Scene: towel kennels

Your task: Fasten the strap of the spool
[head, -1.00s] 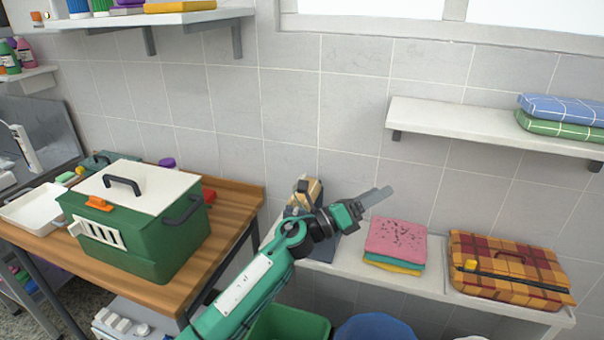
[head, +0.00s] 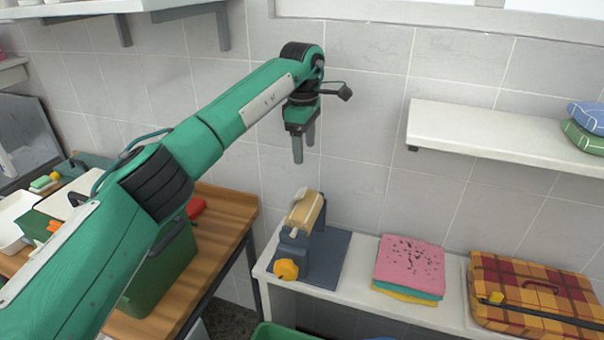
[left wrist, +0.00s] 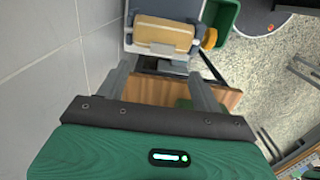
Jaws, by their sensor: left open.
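The spool (head: 305,211) is a tan roll on a blue-grey stand (head: 325,262) with a yellow knob (head: 286,269) at its front. It stands at the left end of the low white shelf. In the left wrist view the tan roll (left wrist: 163,33) lies beyond the fingertips, with the yellow knob (left wrist: 209,38) to its right. I cannot make out a loose strap end on it. My left gripper (head: 303,157) points down, open and empty, above the spool and apart from it. Its fingers also show in the left wrist view (left wrist: 160,75). My right gripper is not in view.
Folded towels (head: 409,265) and a plaid case (head: 535,298) with a dark band share the low shelf (head: 358,295). A wall shelf (head: 490,135) is at right. A green carrier (head: 165,265) stands on the wooden table (head: 222,225), partly behind my left arm.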

